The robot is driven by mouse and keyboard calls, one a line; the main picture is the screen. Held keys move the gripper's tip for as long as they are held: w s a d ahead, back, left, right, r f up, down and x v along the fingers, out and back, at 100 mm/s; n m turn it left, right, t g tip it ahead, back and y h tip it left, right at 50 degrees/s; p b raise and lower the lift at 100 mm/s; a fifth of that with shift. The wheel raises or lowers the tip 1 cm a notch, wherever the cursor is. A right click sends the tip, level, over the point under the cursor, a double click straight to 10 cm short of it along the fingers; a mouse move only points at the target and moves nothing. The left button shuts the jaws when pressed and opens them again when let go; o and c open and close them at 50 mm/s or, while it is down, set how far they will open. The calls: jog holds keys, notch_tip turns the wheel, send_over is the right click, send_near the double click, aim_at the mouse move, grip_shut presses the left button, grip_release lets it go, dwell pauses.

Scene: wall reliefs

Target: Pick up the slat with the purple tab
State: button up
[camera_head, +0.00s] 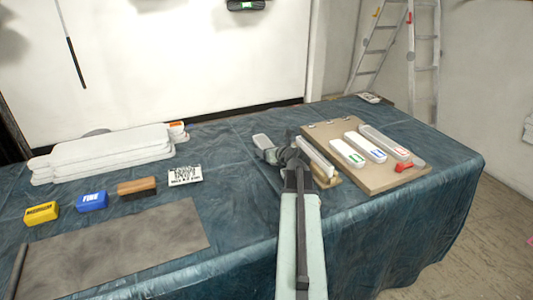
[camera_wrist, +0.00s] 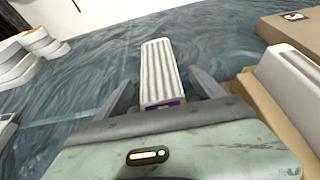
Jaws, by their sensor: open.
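The slat (camera_wrist: 160,66) is pale and ribbed, and lies on the blue cloth in the wrist view. Its purple tab (camera_wrist: 166,105) shows at the near end. My gripper (camera_wrist: 165,90) is open, with one dark finger on each side of the slat's near end. I cannot tell whether the fingers touch it. In the head view my gripper (camera_head: 283,152) is low over the table, and a pale end of the slat (camera_head: 261,140) shows just beyond it. The tab is hidden there.
A tan board (camera_head: 380,180) to the right holds several pale cases and a red clip (camera_head: 403,167). A long white piece (camera_head: 318,158) stands close right of my gripper. White stacked slats (camera_head: 105,153), small blocks and a dark mat (camera_head: 115,247) lie left.

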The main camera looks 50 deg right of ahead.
jog(key=c, duration=1.6)
notch_tip(320, 180, up, 10)
jog(key=p, duration=1)
jog(key=shift+r, duration=0.1)
